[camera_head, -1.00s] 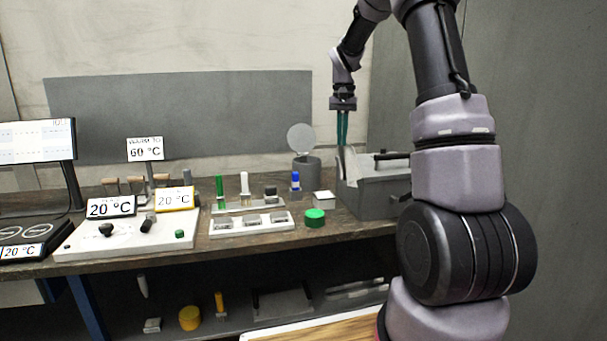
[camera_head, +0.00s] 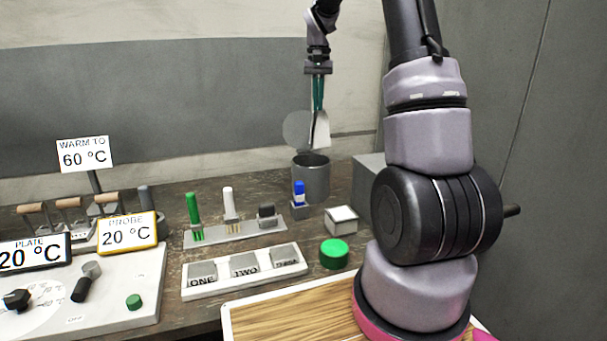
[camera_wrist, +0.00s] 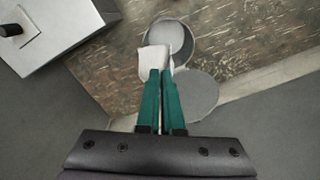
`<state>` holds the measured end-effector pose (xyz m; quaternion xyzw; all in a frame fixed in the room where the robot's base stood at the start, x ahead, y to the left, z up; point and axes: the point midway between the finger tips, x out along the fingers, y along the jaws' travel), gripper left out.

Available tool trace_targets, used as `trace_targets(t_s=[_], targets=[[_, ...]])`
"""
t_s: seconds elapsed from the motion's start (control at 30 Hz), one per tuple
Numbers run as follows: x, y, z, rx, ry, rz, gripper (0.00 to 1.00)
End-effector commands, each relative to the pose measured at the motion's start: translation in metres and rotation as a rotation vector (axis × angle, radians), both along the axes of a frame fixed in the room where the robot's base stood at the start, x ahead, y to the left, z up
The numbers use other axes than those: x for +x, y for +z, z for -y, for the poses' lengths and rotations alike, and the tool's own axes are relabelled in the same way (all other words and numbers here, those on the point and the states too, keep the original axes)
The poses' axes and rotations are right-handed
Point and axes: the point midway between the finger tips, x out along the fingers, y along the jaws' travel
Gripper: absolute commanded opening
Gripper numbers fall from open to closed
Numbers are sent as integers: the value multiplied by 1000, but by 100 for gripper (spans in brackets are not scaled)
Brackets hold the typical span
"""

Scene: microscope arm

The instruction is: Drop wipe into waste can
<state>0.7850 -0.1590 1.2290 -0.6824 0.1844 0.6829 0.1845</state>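The white wipe (camera_head: 321,131) hangs from the tips of my gripper (camera_head: 317,108), which also shows in the wrist view (camera_wrist: 161,72). The two green fingers are close together on it. The waste can (camera_head: 311,181) is a grey cylinder at the back of the bench. Its round lid (camera_head: 296,128) stands open behind it. In the head view the wipe is above the can. In the wrist view the wipe (camera_wrist: 153,60) overlaps the left part of the can's mouth (camera_wrist: 171,36), and the lid (camera_wrist: 196,93) lies to the lower right.
A grey box (camera_head: 368,178) stands right of the can, partly behind my arm. A blue-capped item (camera_head: 299,194), a white-topped block (camera_head: 341,220) and a green round cap (camera_head: 334,253) stand in front. A rack (camera_head: 235,231) holds green and white items.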

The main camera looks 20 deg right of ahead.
Motion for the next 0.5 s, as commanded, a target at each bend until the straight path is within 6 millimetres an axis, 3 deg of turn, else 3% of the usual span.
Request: trace_targets(t_s=[0.17, 0.5], targets=[[0, -6, 0, 1, 0, -2, 0], [0, -44, 0, 0, -1, -2, 0]])
